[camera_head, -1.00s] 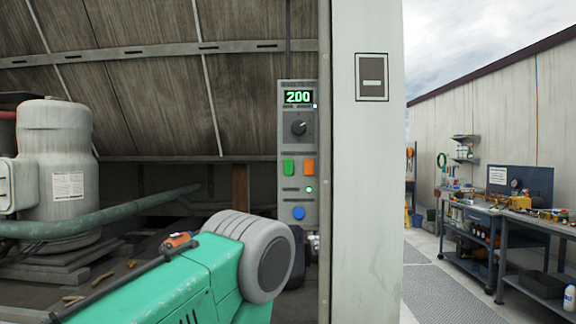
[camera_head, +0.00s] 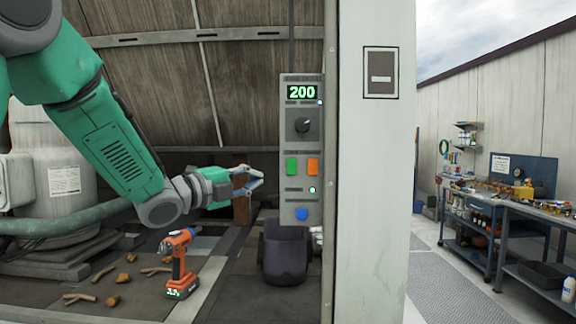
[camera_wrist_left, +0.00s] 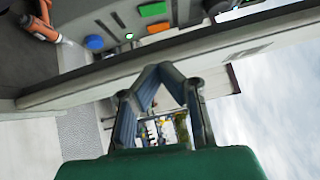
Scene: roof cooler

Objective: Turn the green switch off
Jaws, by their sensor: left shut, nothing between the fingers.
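The green switch (camera_head: 292,167) is on the grey control panel (camera_head: 287,119), left of an orange switch (camera_head: 312,167). The panel display reads 200, and a small green light is lit below the switches. In the left wrist view the green switch (camera_wrist_left: 117,14) is at the top edge, near the orange switch (camera_wrist_left: 154,9). My left gripper (camera_head: 258,178) is left of the panel, a little below the green switch's height and apart from it in the picture. Its fingers (camera_wrist_left: 160,68) are shut and empty. My right gripper is not in view.
A blue button (camera_head: 302,214) and a black dial (camera_head: 302,125) are also on the panel. A dark bin (camera_head: 285,252) stands below it. A white post (camera_head: 372,200) stands right of the panel.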

